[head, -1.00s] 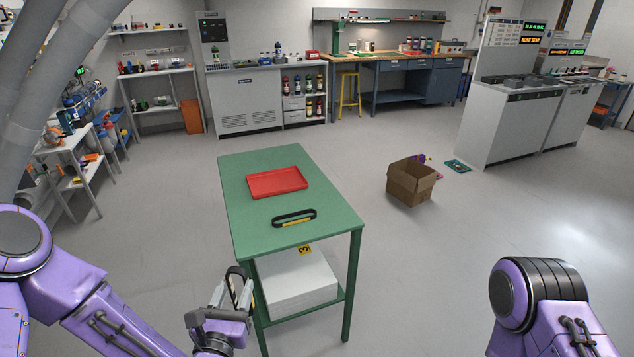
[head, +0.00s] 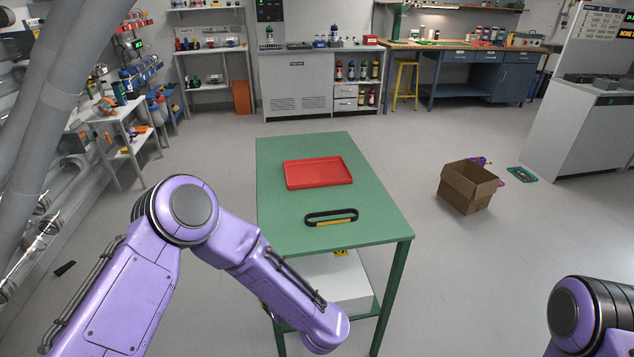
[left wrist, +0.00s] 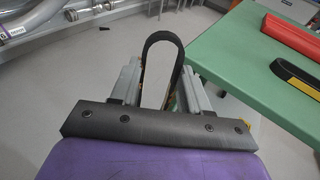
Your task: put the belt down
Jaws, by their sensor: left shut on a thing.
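My left gripper (left wrist: 158,92) is shut on a belt (left wrist: 163,37), a black loop standing up between the fingers in the left wrist view. It is off the near-left side of the green table (left wrist: 235,50), clear of the top. In the head view my left forearm hides this gripper and belt. A second black belt (head: 333,217) with a yellow section lies on the table's near part; it also shows at the right edge of the left wrist view (left wrist: 288,72). My right gripper is out of view.
A red tray (head: 318,173) lies on the table behind the second belt. A white box (head: 338,280) sits on the lower shelf. An open cardboard box (head: 468,187) is on the floor to the right. The tabletop's left strip and near edge are bare.

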